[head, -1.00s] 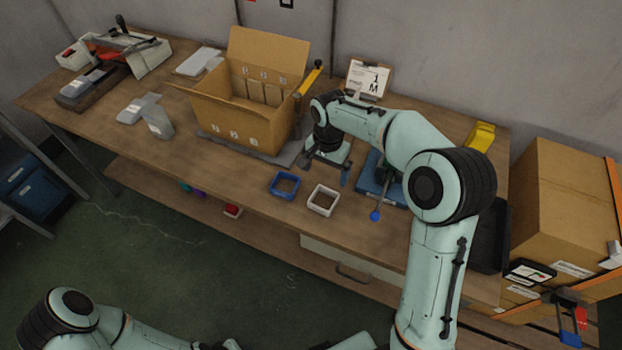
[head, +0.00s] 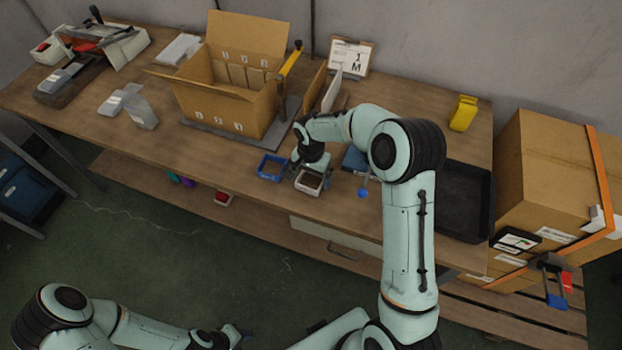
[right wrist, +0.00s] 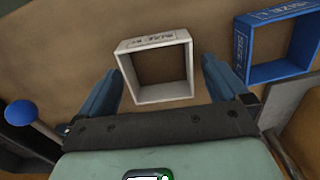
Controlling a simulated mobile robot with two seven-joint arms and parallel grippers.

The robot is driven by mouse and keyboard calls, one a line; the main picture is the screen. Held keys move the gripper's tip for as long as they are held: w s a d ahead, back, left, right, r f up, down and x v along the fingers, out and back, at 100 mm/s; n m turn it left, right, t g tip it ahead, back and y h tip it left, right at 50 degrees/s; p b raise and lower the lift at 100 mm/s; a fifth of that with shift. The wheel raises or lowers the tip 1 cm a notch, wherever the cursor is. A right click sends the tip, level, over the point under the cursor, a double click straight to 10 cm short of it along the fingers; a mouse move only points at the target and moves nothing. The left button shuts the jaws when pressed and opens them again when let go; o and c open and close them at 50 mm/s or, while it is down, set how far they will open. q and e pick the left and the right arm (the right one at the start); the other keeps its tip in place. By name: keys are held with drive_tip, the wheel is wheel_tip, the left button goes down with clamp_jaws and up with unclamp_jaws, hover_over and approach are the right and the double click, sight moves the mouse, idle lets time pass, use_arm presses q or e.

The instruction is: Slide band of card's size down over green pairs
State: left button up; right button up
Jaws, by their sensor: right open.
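The card (head: 349,57) stands on a clipboard at the back of the bench and shows "1" and "M". A white square band (head: 308,184) lies on the bench; its lettering is upside down in the right wrist view (right wrist: 154,94). A blue square band (head: 271,168) lies left of it in the head view and shows at upper right in the right wrist view (right wrist: 274,72). My right gripper (head: 313,178) is open just above the white band, one finger toward each side of it. My left gripper (head: 232,337) is low over the floor; its jaws are unclear. No green pairs are distinguishable.
An open carton (head: 228,104) stands on a grey mat left of the bands. A blue-knobbed lever (head: 362,193) is close to the right gripper. A black tray (head: 464,202) and a yellow object (head: 463,113) are farther right. Small grey boxes lie at left.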

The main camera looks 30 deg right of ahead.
drive_tip(key=shift+f, duration=0.55)
drive_tip(key=shift+s, duration=0.1)
drive_tip(key=c, duration=0.9)
drive_tip(key=shift+r, duration=0.1)
wheel_tip(320, 180, up, 20)
drive_tip(key=p, duration=0.1)
use_arm(q)
drive_tip(key=shift+t, duration=0.3)
drive_tip(key=w+r+p, duration=0.1)
drive_tip(key=w+r, duration=0.2)
drive_tip(key=w, duration=0.1)
drive_tip(key=shift+r+p, duration=0.35)
use_arm(e)
drive_tip(key=shift+n, duration=0.5)
drive_tip(key=d, duration=1.6)
drive_tip(key=d+f, duration=0.1)
drive_tip(key=d, duration=0.7)
drive_tip(key=shift+w+d, duration=0.1)
drive_tip(key=shift+w, duration=0.1)
